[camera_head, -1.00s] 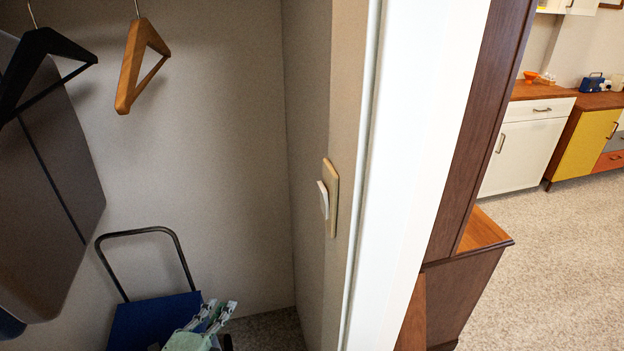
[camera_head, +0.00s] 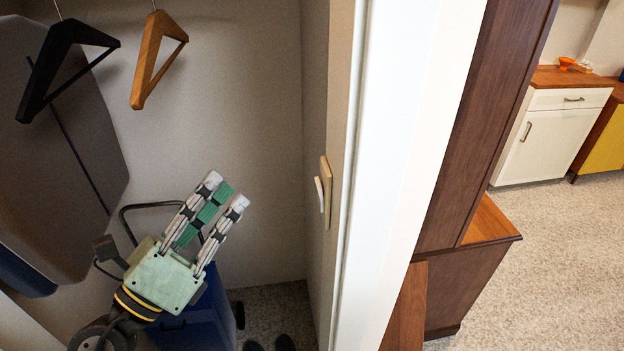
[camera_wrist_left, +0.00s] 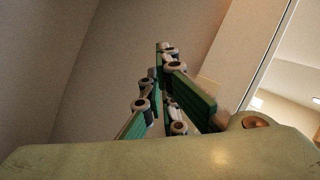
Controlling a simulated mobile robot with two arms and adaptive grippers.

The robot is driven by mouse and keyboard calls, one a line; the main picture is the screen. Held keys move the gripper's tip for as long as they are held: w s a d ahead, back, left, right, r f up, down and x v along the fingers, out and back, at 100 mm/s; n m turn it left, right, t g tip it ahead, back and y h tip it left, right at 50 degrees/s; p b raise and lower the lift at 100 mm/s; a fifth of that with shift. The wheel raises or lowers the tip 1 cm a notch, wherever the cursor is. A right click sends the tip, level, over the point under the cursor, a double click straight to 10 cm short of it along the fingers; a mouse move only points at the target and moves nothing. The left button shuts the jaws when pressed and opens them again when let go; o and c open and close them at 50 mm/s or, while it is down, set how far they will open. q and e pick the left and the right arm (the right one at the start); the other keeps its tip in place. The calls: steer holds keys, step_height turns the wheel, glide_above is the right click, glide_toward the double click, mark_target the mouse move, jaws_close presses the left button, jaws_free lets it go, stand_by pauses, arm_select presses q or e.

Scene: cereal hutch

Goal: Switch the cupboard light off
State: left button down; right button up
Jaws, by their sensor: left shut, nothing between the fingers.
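The light switch (camera_head: 322,194) is a pale rocker on a beige plate, on the cupboard's right inner wall beside the white door frame. Its rocker is tilted out from the plate. My left gripper (camera_head: 227,190) is inside the cupboard, to the left of the switch and apart from it, fingers pointing up and to the right. It is shut and empty. In the left wrist view the green and grey fingers (camera_wrist_left: 165,60) point upward, and I cannot make out the switch there. My right gripper is not in view.
A black hanger (camera_head: 62,60) and a wooden hanger (camera_head: 152,70) hang at upper left by an ironing board (camera_head: 60,150). A blue trolley (camera_head: 215,300) stands below my gripper. The white door frame (camera_head: 405,150) and brown cabinet (camera_head: 480,150) bound the right.

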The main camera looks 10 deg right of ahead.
mark_target(319, 195)
arm_select(q)
steer(key=shift+s+r, duration=0.15)
steer(key=shift+r, duration=0.1)
steer(key=d+r+p, duration=0.1)
steer(key=d+p, duration=0.4)
steer(key=d, duration=0.3)
steer(key=shift+d, duration=0.4)
steer(key=shift+d, duration=0.1)
stand_by(1.3)
